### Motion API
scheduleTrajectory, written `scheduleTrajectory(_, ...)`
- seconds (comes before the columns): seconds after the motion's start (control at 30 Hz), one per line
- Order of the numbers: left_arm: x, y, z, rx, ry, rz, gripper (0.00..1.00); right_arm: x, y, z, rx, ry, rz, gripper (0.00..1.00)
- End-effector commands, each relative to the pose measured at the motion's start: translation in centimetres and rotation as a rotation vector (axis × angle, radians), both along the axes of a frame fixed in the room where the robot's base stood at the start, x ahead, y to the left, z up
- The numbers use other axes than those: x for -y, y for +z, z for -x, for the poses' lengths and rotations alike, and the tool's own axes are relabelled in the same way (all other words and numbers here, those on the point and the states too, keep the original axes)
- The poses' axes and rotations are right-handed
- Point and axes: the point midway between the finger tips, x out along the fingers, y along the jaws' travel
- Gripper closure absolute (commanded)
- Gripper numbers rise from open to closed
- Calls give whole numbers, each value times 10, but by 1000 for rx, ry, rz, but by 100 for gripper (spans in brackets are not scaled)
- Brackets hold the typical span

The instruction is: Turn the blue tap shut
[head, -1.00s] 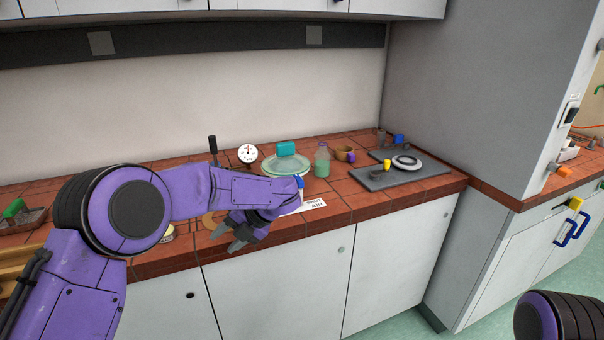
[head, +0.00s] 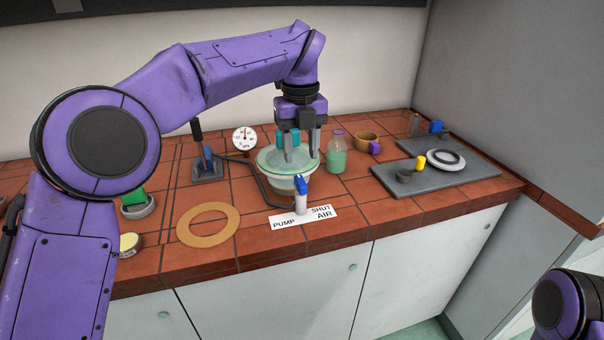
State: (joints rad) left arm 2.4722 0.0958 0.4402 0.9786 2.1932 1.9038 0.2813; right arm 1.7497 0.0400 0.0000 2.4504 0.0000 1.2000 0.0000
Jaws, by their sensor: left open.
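The blue tap (head: 301,186) sits on top of a short white post at the bench's front part. A white label (head: 303,218) at its foot reads PUMP, SHUT and AIR. Behind the tap stands a glass vessel with a wide pale green lid (head: 270,162). My left gripper (head: 301,156) points down above the lid, behind and above the tap, with its fingers apart and nothing between them. A teal block (head: 282,137) shows partly behind the fingers. My right gripper is out of view; only part of the right arm shows at lower right.
A dial gauge (head: 244,139), a lever on a base (head: 208,166) and a dark hose stand left of the vessel. A bottle (head: 336,158) and a brown cup (head: 366,141) stand right of it. A tan ring (head: 208,224) lies at front left. Grey plates (head: 460,178) lie farther right.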

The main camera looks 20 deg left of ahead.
Motion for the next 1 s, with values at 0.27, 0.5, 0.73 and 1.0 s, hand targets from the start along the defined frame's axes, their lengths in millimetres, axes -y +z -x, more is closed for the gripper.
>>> scheduleTrajectory(0.27, -1, -58, 0, -4, 1, -4, 53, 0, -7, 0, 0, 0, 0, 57)
scheduleTrajectory(0.5, -2, -70, 0, 0, 3, -2, 53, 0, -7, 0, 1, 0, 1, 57)
scheduleTrajectory(0.73, -3, -70, 0, -1, 4, -3, 79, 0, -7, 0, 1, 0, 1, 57)
scheduleTrajectory(1.0, -3, -69, 0, 0, 0, -2, 100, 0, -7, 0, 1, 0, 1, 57)
